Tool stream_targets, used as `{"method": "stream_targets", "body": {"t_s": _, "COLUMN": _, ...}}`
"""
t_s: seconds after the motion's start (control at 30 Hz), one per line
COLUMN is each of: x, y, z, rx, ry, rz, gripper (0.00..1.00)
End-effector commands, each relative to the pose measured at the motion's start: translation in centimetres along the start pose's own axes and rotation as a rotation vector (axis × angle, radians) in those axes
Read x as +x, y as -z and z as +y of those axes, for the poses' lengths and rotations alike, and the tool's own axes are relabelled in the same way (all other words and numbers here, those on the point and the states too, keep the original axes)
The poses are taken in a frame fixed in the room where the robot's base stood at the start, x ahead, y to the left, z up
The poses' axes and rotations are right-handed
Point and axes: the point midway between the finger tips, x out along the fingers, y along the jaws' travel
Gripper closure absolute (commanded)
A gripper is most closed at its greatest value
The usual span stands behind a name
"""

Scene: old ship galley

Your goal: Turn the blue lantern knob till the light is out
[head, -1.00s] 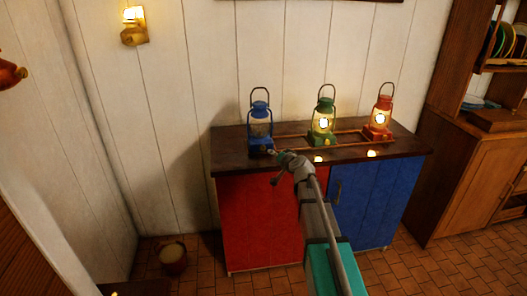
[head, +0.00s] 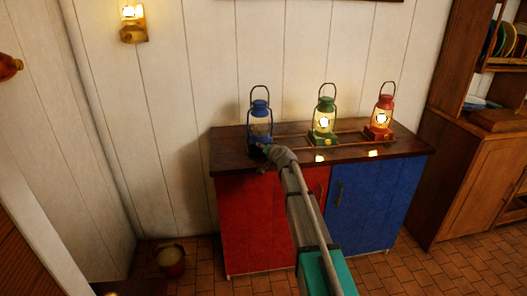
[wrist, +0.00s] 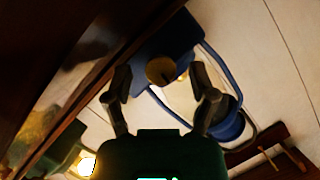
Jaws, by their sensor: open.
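The blue lantern (head: 260,110) stands upright at the left end of the dark counter. Its glass looks dim beside the other two, with no bright flame seen in the head view. In the wrist view the blue lantern base (wrist: 178,38) is ahead, with a round brownish knob (wrist: 160,70) on it. My gripper (head: 263,151) is at the front of the lantern's base. In the wrist view my gripper (wrist: 168,85) is open, one finger on each side of the knob, with gaps visible. The knob is hidden in the head view.
A lit green lantern (head: 323,120) and a lit red lantern (head: 380,117) stand to the right on the counter (head: 400,145). A low wooden rail (head: 350,132) runs along it. A wall lamp (head: 133,24) glows at upper left. A bucket (head: 171,261) stands on the floor.

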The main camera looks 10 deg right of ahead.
Motion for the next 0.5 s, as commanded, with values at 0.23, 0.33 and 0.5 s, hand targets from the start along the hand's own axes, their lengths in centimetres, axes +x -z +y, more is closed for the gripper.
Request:
{"method": "stream_targets", "body": {"t_s": 0.23, "x": 0.14, "y": 0.00, "z": -0.02, "rx": 0.000, "ry": 0.000, "rz": 0.000, "gripper": 0.27}}
{"method": "stream_targets", "body": {"t_s": 0.33, "x": 0.14, "y": 0.00, "z": -0.02, "rx": 0.000, "ry": 0.000, "rz": 0.000, "gripper": 0.28}}
{"method": "stream_targets", "body": {"t_s": 0.5, "x": 0.14, "y": -0.01, "z": -0.02, "rx": 0.000, "ry": 0.000, "rz": 0.000, "gripper": 0.60}}
